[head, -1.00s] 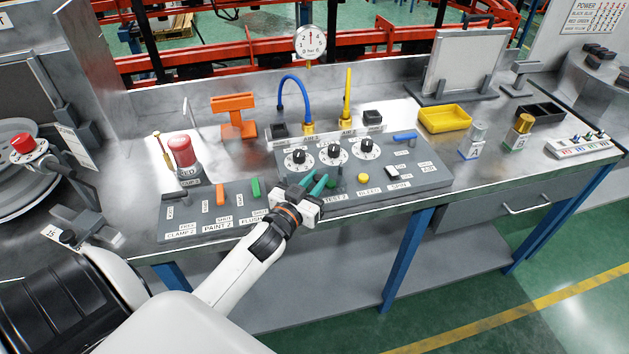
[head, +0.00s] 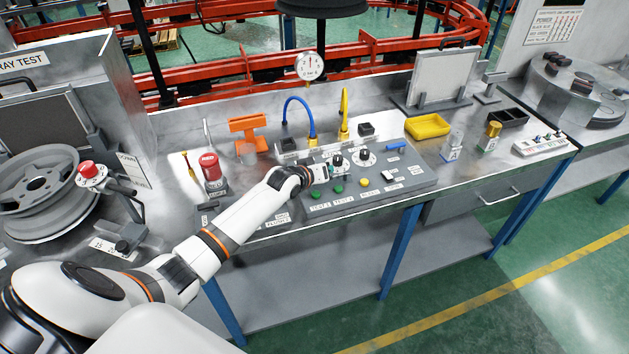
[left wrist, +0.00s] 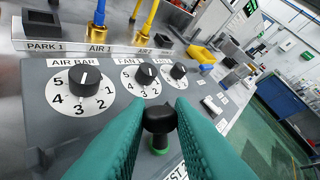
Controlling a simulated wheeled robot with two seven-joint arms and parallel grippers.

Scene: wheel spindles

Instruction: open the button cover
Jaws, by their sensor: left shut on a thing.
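A red button (head: 210,166) stands on a grey base at the bench's left part in the head view. My left gripper (head: 322,172) is over the grey control panel (head: 400,186), well right of the red button. In the left wrist view my green fingers (left wrist: 160,128) are on both sides of a black rounded knob-like piece (left wrist: 160,119), with a green round part (left wrist: 159,145) below it. My right gripper is not in view.
Dials labelled AIR BAR (left wrist: 85,80) and FAN (left wrist: 146,74) are just beyond my fingers. An orange stand (head: 248,128) and blue and yellow hoses (head: 344,110) rise behind. A yellow tray (head: 428,126) is at right.

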